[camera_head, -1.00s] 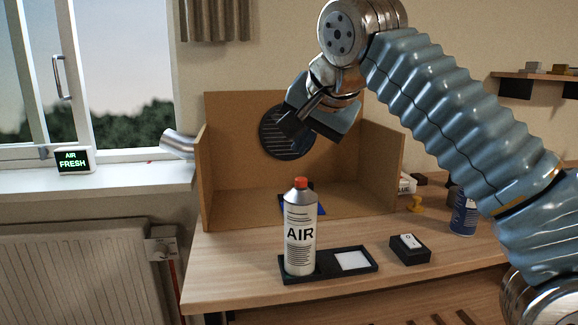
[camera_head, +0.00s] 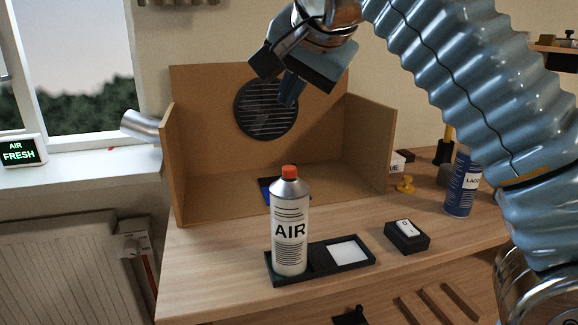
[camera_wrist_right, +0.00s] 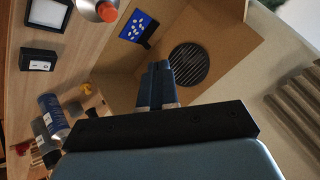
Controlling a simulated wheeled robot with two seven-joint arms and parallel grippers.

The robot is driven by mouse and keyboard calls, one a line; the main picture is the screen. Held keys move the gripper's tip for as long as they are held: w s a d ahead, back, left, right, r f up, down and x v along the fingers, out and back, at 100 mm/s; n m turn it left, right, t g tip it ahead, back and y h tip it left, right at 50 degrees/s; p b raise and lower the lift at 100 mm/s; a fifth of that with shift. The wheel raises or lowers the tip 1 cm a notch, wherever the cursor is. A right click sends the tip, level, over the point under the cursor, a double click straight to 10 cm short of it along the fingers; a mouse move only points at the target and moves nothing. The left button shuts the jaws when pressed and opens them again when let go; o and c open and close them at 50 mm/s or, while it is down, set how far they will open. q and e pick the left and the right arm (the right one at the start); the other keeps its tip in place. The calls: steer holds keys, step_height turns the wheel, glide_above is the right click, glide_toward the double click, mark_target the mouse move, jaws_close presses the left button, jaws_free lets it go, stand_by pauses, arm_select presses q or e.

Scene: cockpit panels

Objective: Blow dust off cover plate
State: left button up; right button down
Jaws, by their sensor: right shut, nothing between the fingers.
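A white can marked AIR with an orange top (camera_head: 290,222) stands upright in the left part of a black tray (camera_head: 322,268). It is partly visible at the top of the wrist view (camera_wrist_right: 98,8). A dark and blue plate (camera_head: 265,192) lies in the wooden booth, mostly hidden behind the can. The wrist view shows this plate with pale yellow specks (camera_wrist_right: 139,28); I cannot tell if it is the cover plate. My right gripper (camera_head: 289,98) is shut and empty, high in front of the booth's round vent. Its fingers also show in the wrist view (camera_wrist_right: 158,68). My left gripper is not in view.
The open-fronted wooden booth (camera_head: 205,140) has side walls and a dark round vent (camera_head: 267,110). A switch box (camera_head: 406,236) sits right of the tray. A blue can (camera_head: 463,185) stands farther right. A lit AIR FRESH sign (camera_head: 20,151) is on the windowsill.

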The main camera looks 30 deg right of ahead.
glide_above(293, 169)
step_height(293, 169, down, 5)
steer(key=shift+s+r, duration=0.1)
steer(key=shift+r, duration=0.1)
step_height(293, 169, down, 2)
steer(key=shift+f+b, duration=0.25)
steer(key=shift+b, duration=0.6)
steer(key=shift+f+b, duration=0.35)
steer(key=shift+f, duration=0.05)
stand_by(0.9)
steer(key=shift+f, duration=0.4)
steer(key=shift+f+b, duration=0.5)
steer(key=shift+b, duration=0.05)
stand_by(0.4)
steer(key=shift+r, duration=0.1)
steer(key=shift+r+p, duration=0.85)
steer(key=shift+p, duration=0.2)
